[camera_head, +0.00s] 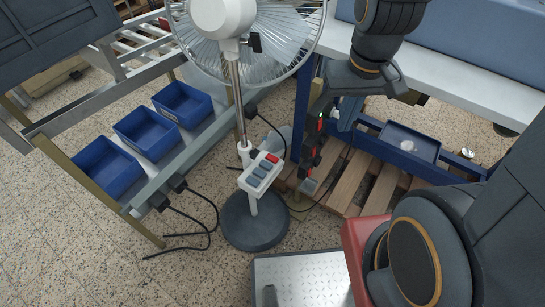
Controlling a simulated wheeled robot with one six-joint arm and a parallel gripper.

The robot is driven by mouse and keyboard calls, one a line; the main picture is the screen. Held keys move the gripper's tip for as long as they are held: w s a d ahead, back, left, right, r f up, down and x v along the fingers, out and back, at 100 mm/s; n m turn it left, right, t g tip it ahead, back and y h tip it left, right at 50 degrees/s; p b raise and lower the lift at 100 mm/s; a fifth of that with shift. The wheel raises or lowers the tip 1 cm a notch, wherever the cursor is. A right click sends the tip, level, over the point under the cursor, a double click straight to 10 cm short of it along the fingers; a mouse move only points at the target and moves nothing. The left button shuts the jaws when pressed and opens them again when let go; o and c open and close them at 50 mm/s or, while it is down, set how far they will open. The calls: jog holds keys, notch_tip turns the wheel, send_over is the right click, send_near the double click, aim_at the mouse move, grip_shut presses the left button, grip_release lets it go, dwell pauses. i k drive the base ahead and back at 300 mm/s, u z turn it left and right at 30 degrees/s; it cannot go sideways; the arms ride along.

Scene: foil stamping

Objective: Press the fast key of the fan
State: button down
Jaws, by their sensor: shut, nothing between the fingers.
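The standing fan (222,17) has a white motor housing, a wire cage and a pole on a round dark base (255,222). A white control box (246,183) sits partway up the pole, tilted, with one red key (271,158) and several blue-grey keys (259,173) in a row. Any labels are too small to read, so I cannot tell which key is the fast one. My gripper (308,187) is dark with red parts, points downward and is shut and empty. In the picture it is just right of the control box, apart from the keys.
Three blue bins (182,104) stand on a metal rack at the left. A wooden pallet (350,180) lies behind my gripper, by a blue-framed workbench (468,82). Black cables (205,226) lie on the speckled floor left of the fan base.

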aim_at(250, 179)
jog(key=u, duration=1.7)
jog(key=k, duration=0.75)
jog(key=z, duration=0.05)
